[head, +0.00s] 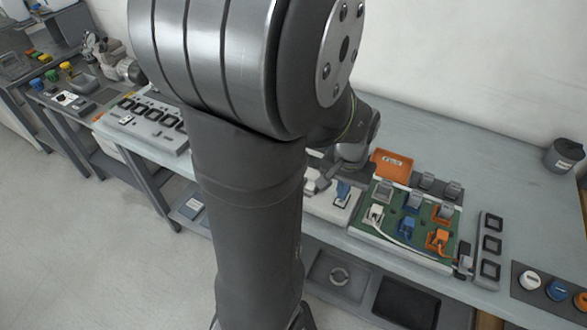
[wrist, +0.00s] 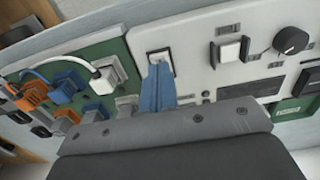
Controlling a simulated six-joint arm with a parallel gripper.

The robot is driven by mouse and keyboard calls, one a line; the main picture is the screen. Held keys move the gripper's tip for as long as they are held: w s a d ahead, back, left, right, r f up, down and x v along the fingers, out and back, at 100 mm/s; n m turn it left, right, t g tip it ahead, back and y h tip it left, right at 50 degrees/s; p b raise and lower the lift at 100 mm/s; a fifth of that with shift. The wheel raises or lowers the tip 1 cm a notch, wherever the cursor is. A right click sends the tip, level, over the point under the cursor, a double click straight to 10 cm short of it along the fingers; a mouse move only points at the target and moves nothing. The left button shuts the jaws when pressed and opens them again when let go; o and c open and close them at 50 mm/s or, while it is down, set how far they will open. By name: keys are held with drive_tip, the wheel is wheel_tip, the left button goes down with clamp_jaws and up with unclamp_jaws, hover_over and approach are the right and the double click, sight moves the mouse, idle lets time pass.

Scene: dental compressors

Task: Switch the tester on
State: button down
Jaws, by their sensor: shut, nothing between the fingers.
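The tester looks to be the pale grey panel (wrist: 200,80) in the wrist view, next to the green board. My gripper (wrist: 157,70) is shut and empty. Its blue fingertips are at the lower edge of the rocker switch and hide part of it. I cannot tell whether they touch it or which way the rocker is tipped. In the head view my gripper (head: 343,190) is over the panel (head: 332,207), which my arm partly hides.
The green board (head: 404,228) with white, blue and orange plugs lies right beside the panel in the head view. An orange tray (head: 390,163) is behind it. A strip of dark square sockets (head: 490,244) is to its right.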

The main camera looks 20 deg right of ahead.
drive_tip(key=shift+f, duration=0.85)
idle(0.3)
drive_tip(key=shift+r, duration=3.55)
drive_tip(key=shift+f, duration=3.55)
drive_tip(key=shift+r, duration=0.1)
